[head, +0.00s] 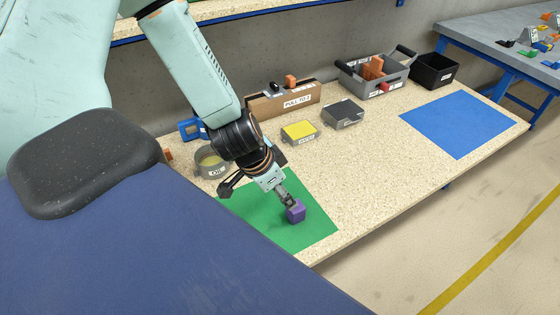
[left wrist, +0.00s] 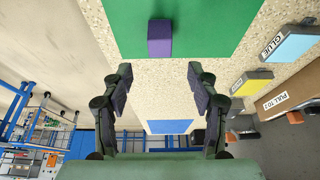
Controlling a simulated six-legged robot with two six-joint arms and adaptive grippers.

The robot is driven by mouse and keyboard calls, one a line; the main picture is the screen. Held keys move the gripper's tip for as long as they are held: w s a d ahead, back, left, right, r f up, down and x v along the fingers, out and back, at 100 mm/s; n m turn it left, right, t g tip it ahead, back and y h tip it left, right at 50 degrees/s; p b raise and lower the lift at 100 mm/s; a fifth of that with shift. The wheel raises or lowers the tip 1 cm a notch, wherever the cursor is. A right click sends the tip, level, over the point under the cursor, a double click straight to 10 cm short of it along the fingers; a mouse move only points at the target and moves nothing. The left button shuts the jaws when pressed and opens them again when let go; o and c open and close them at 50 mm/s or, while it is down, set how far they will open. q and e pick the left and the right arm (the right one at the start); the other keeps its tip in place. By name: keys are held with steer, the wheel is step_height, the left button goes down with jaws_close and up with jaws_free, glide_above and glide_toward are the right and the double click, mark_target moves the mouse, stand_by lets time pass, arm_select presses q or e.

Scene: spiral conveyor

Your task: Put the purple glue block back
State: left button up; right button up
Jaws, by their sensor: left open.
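The purple block (head: 296,213) sits on the green mat (head: 316,232) near its right side. In the left wrist view the block (left wrist: 159,38) lies near the lower edge of the green mat (left wrist: 220,22), ahead of the fingers. My left gripper (head: 288,200) hangs over the mat close to the block, partly overlapping it in the head view. In the left wrist view the left gripper (left wrist: 158,82) is open, with nothing between its fingers. A tray labelled GLUE (left wrist: 286,42) stands right of the mat there. My right gripper is not in view.
A round tin (head: 212,163), a yellow-topped box (head: 299,131), a dark-topped box (head: 343,113) and a cardboard box (head: 285,103) stand along the back. A grey tote (head: 380,82) and black bin (head: 434,71) stand farther right. A blue mat (head: 458,122) is empty; the bench between the mats is clear.

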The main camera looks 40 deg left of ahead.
arm_select(q)
steer(key=s+f, duration=0.2)
steer(key=s, duration=0.1)
steer(key=s+d+f+n+g+y, duration=0.1)
steer(key=s+f, duration=0.1)
steer(key=s, duration=0.1)
steer(key=s+f+n+g, duration=0.1)
steer(key=s+f, duration=0.1)
steer(key=s, duration=0.1)
steer(key=shift+s+d+y, duration=0.2)
steer(key=shift+d+y, duration=0.1)
steer(key=shift+d, duration=0.1)
steer(key=s+d+f+n+g, duration=0.2)
steer(key=s+d+f, duration=0.1)
steer(key=s, duration=0.8)
steer(key=shift+s+d+f+n, duration=0.25)
steer(key=shift+d+f+n, duration=0.15)
steer(key=shift+f, duration=0.2)
